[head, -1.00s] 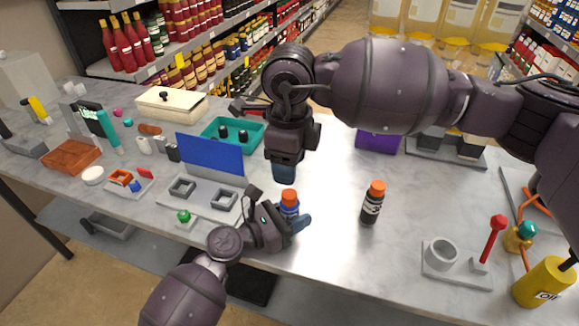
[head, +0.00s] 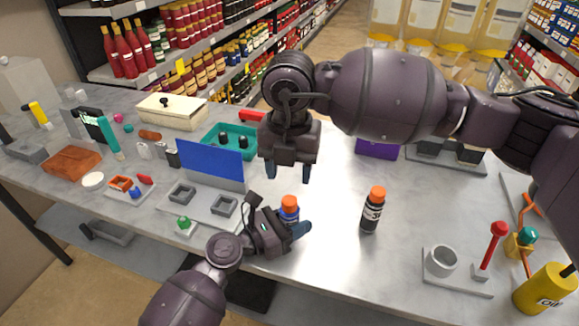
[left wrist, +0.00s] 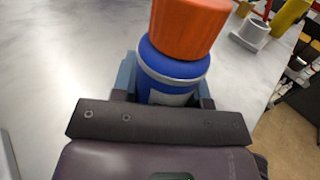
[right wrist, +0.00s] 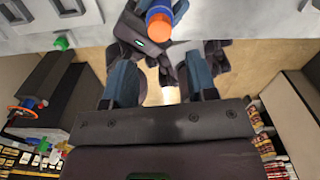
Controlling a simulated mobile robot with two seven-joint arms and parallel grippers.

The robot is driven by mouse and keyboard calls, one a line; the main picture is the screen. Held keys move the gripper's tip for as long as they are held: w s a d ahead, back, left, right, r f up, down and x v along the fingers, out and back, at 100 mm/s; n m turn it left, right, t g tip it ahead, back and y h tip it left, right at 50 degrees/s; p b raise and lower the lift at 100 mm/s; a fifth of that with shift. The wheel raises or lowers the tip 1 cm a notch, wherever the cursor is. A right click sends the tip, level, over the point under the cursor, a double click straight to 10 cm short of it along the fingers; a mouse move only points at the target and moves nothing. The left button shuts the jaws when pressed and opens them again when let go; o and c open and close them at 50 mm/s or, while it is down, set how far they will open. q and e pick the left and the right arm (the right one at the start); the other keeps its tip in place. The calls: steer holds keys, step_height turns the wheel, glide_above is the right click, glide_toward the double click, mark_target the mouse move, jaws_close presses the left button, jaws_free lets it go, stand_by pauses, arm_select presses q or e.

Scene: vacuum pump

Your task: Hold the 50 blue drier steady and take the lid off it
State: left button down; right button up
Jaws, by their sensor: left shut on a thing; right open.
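The blue drier (head: 288,217) is a small blue bottle with an orange lid (head: 289,202), standing upright near the front edge of the table. My left gripper (head: 290,230) is shut on its body from the front left. In the left wrist view the blue body (left wrist: 172,75) sits between the fingers and the orange lid (left wrist: 188,26) rises clear above them. My right gripper (head: 288,170) is open and empty, above and behind the drier, fingers pointing down. In the right wrist view the lid (right wrist: 159,26) shows beyond the open fingers (right wrist: 160,85).
A black bottle with an orange lid (head: 373,210) stands to the right of the drier. A grey fixture with a blue panel (head: 209,162) is close on the left. A teal tray (head: 215,140) lies behind. The table between drier and black bottle is clear.

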mark_target(290, 200)
steer(key=m, duration=0.5)
steer(key=shift+f+m, duration=0.1)
steer(key=shift+m, duration=0.4)
steer(key=shift+f, duration=3.9)
